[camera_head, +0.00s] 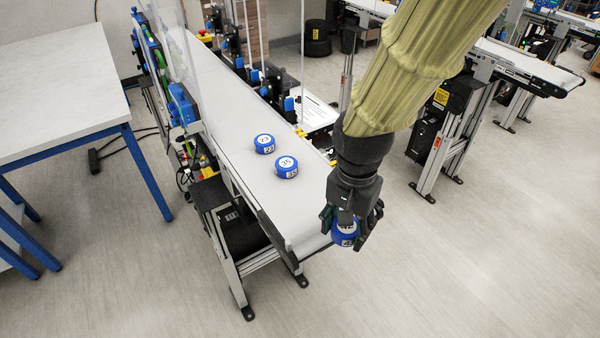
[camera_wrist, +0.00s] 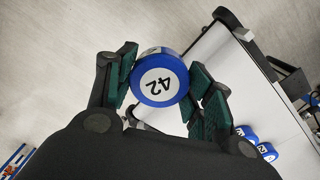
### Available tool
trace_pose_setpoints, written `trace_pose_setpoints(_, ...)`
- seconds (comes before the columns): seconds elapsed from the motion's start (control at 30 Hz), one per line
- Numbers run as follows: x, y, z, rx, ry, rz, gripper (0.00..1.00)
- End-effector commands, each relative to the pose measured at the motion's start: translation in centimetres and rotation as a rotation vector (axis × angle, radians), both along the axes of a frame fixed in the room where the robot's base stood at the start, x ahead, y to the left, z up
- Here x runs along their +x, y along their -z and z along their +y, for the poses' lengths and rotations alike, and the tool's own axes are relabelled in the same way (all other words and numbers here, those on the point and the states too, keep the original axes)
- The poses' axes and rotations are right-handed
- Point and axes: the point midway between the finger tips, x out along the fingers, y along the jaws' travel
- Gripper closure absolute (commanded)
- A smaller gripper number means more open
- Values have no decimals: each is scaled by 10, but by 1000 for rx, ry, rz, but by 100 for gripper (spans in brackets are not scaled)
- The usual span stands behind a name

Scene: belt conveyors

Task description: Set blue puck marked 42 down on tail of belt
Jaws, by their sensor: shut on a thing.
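The blue puck marked 42 (camera_wrist: 158,82) is between the green-padded fingers of my gripper (camera_wrist: 162,84) in the wrist view, its white numbered face toward the camera. In the head view my gripper (camera_head: 350,222) is shut on this puck (camera_head: 345,236), at the right of the belt's near end. The white belt (camera_head: 300,215) runs from the near end toward the upper left. In the wrist view the belt's end (camera_wrist: 215,45) lies to the right of the puck, and floor shows behind the puck.
A blue puck marked 25 (camera_head: 287,168) and one marked 23 (camera_head: 264,143) stand on the belt, farther from its near end. The near belt surface is clear. A white table with blue legs (camera_head: 60,80) is at left. Another conveyor (camera_head: 520,65) stands at right.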

Motion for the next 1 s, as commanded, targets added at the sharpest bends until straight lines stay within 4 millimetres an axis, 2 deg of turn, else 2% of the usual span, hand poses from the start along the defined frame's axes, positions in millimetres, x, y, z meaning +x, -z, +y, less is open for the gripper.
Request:
trace_pose_setpoints(0.7,109,9,56,0,-2,0,73)
trace_pose_setpoints(1.0,128,12,65,0,-1,-1,73)
